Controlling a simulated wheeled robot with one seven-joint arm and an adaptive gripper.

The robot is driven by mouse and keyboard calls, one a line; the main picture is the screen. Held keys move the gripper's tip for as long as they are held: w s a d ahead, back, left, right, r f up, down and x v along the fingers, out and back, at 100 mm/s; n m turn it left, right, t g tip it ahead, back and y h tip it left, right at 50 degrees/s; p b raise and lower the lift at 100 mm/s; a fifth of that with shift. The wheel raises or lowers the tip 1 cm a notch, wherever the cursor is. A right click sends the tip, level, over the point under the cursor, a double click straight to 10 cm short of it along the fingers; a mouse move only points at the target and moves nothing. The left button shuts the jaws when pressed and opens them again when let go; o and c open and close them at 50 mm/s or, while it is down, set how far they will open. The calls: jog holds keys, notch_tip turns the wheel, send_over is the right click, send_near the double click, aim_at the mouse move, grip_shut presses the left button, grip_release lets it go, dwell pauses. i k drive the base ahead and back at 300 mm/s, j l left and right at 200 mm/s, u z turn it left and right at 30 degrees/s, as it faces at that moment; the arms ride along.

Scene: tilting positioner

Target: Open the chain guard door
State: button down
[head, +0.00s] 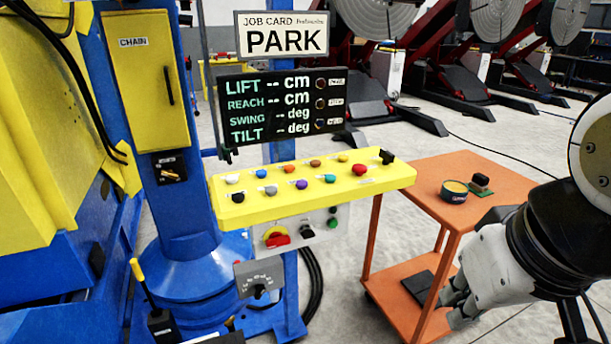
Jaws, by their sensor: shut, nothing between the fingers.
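The chain guard door (150,82) is a yellow panel labelled CHAIN on the blue column at the left of the head view. It looks closed. A dark vertical handle (168,86) sits near its right edge. Below the door is a small black plate with a brass-coloured latch or key (170,175). My gripper (455,308) is at the lower right, shut and empty, far from the door. It hangs beside the orange cart, with its fingers pointing down and left.
A yellow control panel (310,190) with several coloured knobs stands between the door and my gripper. Above it are a black display (282,108) and a PARK job card (283,35). An orange cart (440,172) holds a round tin (454,191). A yellow-tipped lever (137,270) rises at the lower left.

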aim_at(140, 48)
jog(key=u, duration=0.35)
jog(key=i+u, duration=0.55)
jog(key=u, duration=0.2)
jog(key=i+l+u, duration=0.15)
jog(key=i+l, duration=0.2)
jog(key=i, duration=0.2)
jog(key=i+l+u, duration=0.1)
jog(key=i+l, duration=0.3)
jog(key=i, duration=0.1)
